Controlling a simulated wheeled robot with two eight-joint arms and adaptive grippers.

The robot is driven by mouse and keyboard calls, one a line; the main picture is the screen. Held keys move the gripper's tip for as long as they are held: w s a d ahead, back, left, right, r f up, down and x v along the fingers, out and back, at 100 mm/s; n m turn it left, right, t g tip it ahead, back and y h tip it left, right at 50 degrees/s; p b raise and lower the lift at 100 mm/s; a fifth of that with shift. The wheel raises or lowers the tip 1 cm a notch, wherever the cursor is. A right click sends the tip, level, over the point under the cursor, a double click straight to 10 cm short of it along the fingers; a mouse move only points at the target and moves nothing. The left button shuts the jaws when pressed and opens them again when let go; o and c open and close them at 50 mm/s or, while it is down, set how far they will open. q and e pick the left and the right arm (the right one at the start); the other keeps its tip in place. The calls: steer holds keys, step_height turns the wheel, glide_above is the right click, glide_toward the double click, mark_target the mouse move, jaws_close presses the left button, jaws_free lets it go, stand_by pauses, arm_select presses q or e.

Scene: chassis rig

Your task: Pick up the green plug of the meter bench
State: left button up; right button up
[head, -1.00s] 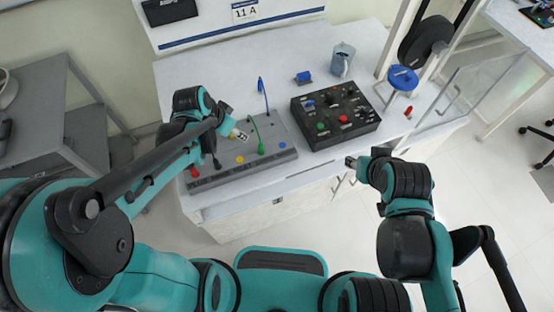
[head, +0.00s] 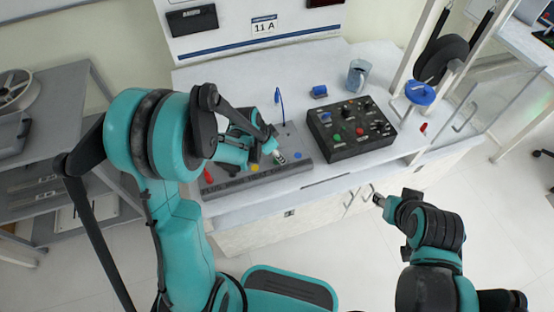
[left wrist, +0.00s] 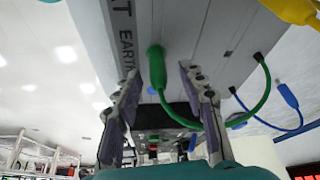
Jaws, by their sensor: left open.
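The meter bench (head: 250,184) is a long grey panel on the white counter, with coloured sockets and the lettering "EARTH". The green plug (left wrist: 156,68) shows in the left wrist view, with its green cable (left wrist: 262,98) looping right to the panel. My left gripper (left wrist: 160,76) is open, a finger on each side of the plug in this view; contact cannot be told. In the head view the left gripper (head: 279,157) is over the panel's right half, and my arm hides the green plug. My right gripper (head: 378,199) is off the counter's front edge; its jaws are unclear.
A blue plug (head: 277,95) stands upright behind the bench's right half. A black box with coloured knobs (head: 340,153) is right of the bench. Further right are a blue disc (head: 420,93) and a small red object (head: 423,128). A glass mug (head: 357,73) stands behind the box.

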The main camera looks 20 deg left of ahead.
arm_select(q)
jaws_close()
steer(key=shift+r, duration=0.15)
